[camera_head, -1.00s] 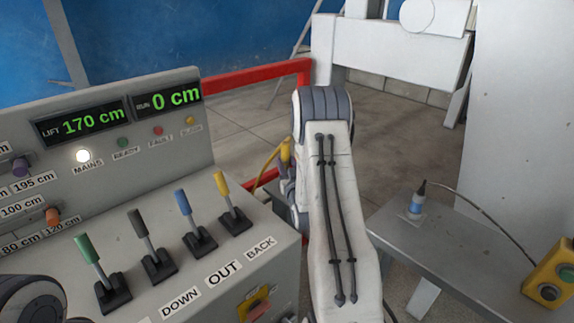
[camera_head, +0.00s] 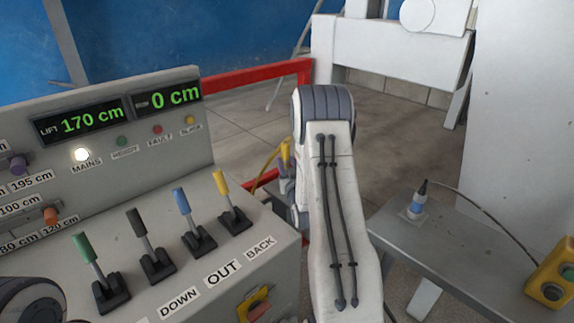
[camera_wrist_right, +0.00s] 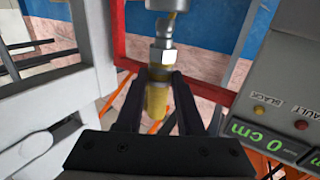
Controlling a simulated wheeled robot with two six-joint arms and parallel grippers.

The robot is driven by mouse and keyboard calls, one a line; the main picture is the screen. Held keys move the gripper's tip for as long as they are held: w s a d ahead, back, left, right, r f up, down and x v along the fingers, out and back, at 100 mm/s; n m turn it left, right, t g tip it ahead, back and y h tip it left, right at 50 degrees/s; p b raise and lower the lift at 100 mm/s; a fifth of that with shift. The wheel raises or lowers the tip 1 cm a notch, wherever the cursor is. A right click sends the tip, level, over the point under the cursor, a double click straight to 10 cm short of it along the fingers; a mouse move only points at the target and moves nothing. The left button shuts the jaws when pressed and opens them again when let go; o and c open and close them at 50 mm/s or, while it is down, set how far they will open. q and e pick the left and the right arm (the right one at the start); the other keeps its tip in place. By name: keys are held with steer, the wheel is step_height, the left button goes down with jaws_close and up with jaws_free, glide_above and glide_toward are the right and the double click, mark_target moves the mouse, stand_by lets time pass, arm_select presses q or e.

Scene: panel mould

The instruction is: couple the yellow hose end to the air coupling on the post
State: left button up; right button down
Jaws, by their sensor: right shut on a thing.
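My right arm fills the middle of the head view; its gripper (camera_head: 288,180) is partly hidden behind the arm. In the right wrist view the right gripper (camera_wrist_right: 160,82) is shut on the yellow hose end (camera_wrist_right: 155,100), which sits between its two dark fingers. Its yellow part also shows in the head view (camera_head: 285,148). A metal hex fitting (camera_wrist_right: 161,58) stands just beyond the fingertips, in line with the hose end. Beyond it is a pale metal cylinder with yellow on it (camera_wrist_right: 163,8); I cannot tell whether this is the air coupling, or whether the parts are joined. My left gripper is out of view.
A grey control console (camera_head: 230,258) with several coloured levers and green displays stands at left. A red rail (camera_head: 255,78) runs behind it.

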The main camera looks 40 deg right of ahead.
steer(key=shift+b, duration=0.3)
stand_by(0.5)
steer(key=shift+f, duration=0.1)
stand_by(0.4)
steer(key=shift+f+b, duration=0.3)
steer(key=shift+b, duration=0.15)
steer(key=shift+f, duration=0.1)
steer(key=shift+r, duration=0.55)
steer(key=shift+b, duration=0.75)
stand_by(1.5)
steer(key=shift+f+b, duration=0.6)
steer(key=shift+b, duration=0.05)
steer(key=shift+c, duration=2.2)
jaws_free()
